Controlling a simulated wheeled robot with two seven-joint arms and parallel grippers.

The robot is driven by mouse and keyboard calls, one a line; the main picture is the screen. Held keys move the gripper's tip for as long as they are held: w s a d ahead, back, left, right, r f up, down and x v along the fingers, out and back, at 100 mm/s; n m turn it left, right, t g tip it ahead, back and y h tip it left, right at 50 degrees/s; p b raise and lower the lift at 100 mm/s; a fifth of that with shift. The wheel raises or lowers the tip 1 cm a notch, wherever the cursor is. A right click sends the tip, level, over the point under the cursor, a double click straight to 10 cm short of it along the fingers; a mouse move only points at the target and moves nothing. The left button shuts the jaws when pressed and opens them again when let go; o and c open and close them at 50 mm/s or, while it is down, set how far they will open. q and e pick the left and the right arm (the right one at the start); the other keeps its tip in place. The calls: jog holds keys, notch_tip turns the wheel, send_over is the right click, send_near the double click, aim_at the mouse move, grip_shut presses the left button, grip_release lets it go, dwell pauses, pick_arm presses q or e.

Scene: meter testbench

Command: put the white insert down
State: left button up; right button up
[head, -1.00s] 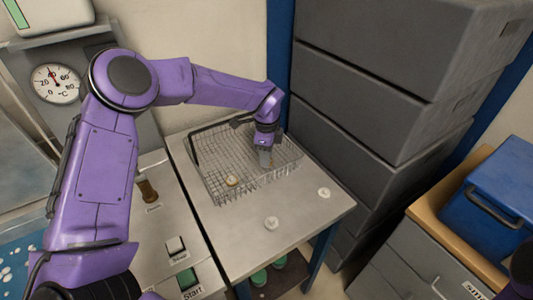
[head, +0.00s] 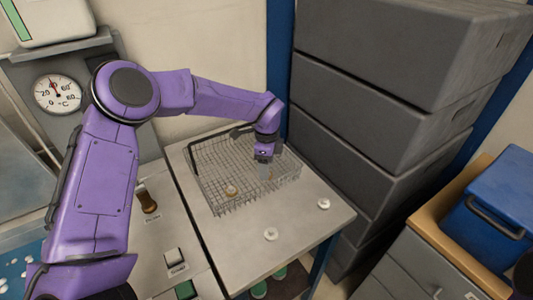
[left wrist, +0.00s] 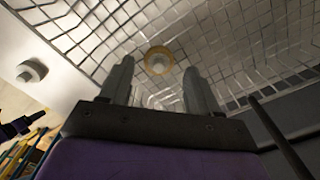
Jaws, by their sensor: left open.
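A small round insert with a tan ring (head: 231,190) lies in the wire basket (head: 218,211) in the head view. A round tan-and-white piece (left wrist: 158,60) shows beyond my fingertips on the basket mesh in the left wrist view. My left gripper (head: 264,160) is over the right part of the basket, its fingers apart with nothing between them. In the left wrist view the open gripper (left wrist: 158,75) points at the mesh. Two white inserts lie on the table, one near the front (head: 270,234) and one at the right (head: 323,203).
The basket stands on a grey metal table (head: 305,225). Stacked dark grey crates (head: 385,110) rise close to its right. A panel with switches (head: 175,257) is at the left. A blue box (head: 495,205) sits at the far right.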

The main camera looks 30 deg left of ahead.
pick_arm(q)
notch_tip(320, 180, up, 11)
jog(key=b, duration=0.1)
jog(key=shift+b, duration=0.35)
